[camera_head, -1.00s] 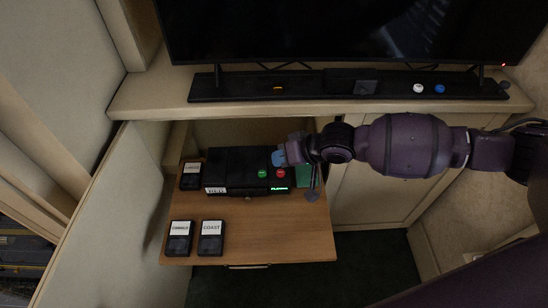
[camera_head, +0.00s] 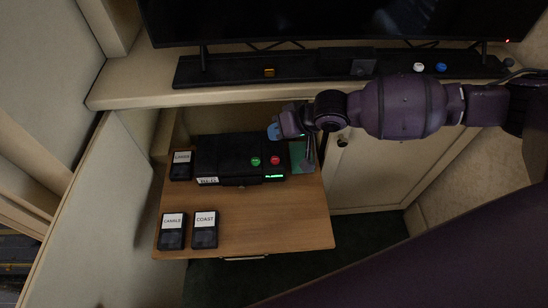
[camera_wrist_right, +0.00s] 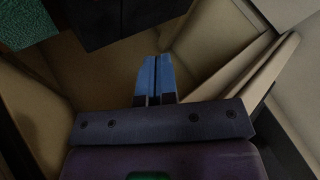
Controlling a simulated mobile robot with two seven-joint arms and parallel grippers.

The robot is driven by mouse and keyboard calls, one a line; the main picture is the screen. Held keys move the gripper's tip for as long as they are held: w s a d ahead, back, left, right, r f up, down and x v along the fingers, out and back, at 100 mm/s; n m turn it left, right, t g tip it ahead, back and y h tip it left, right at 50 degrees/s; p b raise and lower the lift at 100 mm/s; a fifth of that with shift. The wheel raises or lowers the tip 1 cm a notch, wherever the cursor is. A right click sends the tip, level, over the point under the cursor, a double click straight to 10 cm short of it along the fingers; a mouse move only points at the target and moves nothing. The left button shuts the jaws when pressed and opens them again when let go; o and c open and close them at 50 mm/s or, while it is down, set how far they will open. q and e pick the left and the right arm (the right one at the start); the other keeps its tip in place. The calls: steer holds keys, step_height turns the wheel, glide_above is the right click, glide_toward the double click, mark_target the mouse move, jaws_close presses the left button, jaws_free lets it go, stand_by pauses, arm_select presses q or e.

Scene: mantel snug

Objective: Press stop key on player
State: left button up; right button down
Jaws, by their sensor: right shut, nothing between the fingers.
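The black player (camera_head: 226,158) sits on the pull-out wooden shelf. It has a green round key (camera_head: 255,161) and a red round key (camera_head: 275,160) on top, and a lit green display (camera_head: 274,176) on its front edge. My right gripper (camera_head: 273,131) is shut and empty, with blue fingertips, above and behind the red key and apart from it. In the right wrist view the blue fingers (camera_wrist_right: 156,78) are together, and a dark block that looks like the player (camera_wrist_right: 125,18) shows at the top. My left gripper is not in view.
Cartridges labelled CANALS (camera_head: 171,231) and COAST (camera_head: 205,230) lie at the shelf's front left; another cartridge (camera_head: 181,165) lies left of the player. A green item (camera_head: 301,156) stands right of it. The mantel ledge (camera_head: 130,94) and television (camera_head: 330,20) are behind. The shelf's front right is clear.

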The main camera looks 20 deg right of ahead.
steer(key=b, duration=0.2)
glide_above(276, 158)
step_height(276, 158, down, 5)
steer(key=shift+s+d+f, duration=0.1)
steer(key=shift+f, duration=0.95)
steer(key=shift+f, duration=0.15)
stand_by(1.2)
steer(key=shift+f, duration=0.25)
